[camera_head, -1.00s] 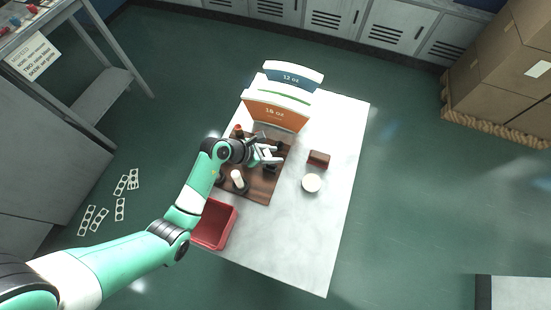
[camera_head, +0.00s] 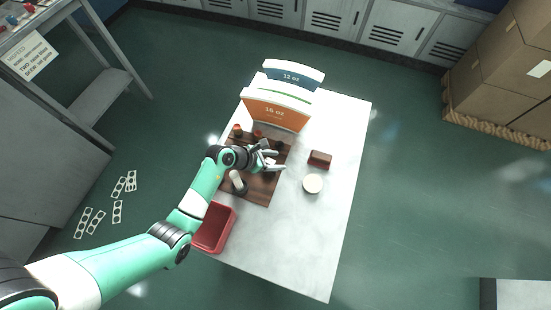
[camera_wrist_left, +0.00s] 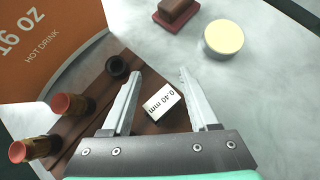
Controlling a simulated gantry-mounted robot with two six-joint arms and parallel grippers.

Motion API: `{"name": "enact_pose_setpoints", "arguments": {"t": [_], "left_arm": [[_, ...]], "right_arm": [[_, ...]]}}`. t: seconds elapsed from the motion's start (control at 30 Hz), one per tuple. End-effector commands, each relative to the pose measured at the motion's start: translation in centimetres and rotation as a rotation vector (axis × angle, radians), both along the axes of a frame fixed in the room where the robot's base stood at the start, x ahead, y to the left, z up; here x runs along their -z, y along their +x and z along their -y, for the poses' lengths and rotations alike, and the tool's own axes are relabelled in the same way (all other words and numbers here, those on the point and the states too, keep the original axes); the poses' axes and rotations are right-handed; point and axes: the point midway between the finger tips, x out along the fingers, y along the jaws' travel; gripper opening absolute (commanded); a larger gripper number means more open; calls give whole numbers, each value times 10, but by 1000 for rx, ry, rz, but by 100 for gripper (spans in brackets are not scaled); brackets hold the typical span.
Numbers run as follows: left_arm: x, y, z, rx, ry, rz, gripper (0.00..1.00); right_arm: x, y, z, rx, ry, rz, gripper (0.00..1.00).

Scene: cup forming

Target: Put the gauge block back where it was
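The gauge block (camera_wrist_left: 162,101), a small white block marked "0.40 mm", shows in the left wrist view at the right edge of the wooden board. My left gripper (camera_wrist_left: 160,82) is open, with one finger on either side of the block and gaps visible between. I cannot tell how far above the board the fingertips are. In the head view my left gripper (camera_head: 280,159) is over the right part of the wooden board (camera_head: 262,196), and I cannot make out the block there. My right gripper is not in view.
A dark round socket (camera_wrist_left: 117,66) and two red-topped pegs (camera_wrist_left: 72,105) stand left of the gripper. A red-brown block (camera_head: 319,159) and a round cream-topped piece (camera_head: 312,183) are to the right. A red bin (camera_head: 214,232) is in front; cup-blank panels (camera_head: 277,110) stand behind. The table's front right is clear.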

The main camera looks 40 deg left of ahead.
Motion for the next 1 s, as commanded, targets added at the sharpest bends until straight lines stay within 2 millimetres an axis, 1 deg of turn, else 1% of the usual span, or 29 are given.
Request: {"name": "enact_pose_setpoints", "arguments": {"t": [0.03, 0.07, 0.33, 0.47, 0.57, 0.7, 0.8, 0.9, 1.0], "left_arm": [[0, 0, 0, 0, 0, 0, 71], [0, 0, 0, 0, 0, 0, 74], [-1, 0, 0, 0, 0, 0, 74], [-13, 1, 0, 0, 2, 3, 74], [-29, -13, -6, -4, 1, 2, 74], [-55, -37, -15, -4, 1, 1, 74], [-72, -54, -20, -5, 0, 1, 74], [-85, -67, -25, -4, 0, 2, 74], [-92, -75, -28, -1, 1, 1, 74]], "right_arm": [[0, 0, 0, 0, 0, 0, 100], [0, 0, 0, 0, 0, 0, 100], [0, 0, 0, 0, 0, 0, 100], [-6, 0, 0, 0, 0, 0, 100], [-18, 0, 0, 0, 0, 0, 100], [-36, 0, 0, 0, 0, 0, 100], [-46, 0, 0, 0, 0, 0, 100], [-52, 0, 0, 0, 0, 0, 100], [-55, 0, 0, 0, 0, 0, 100]]}}
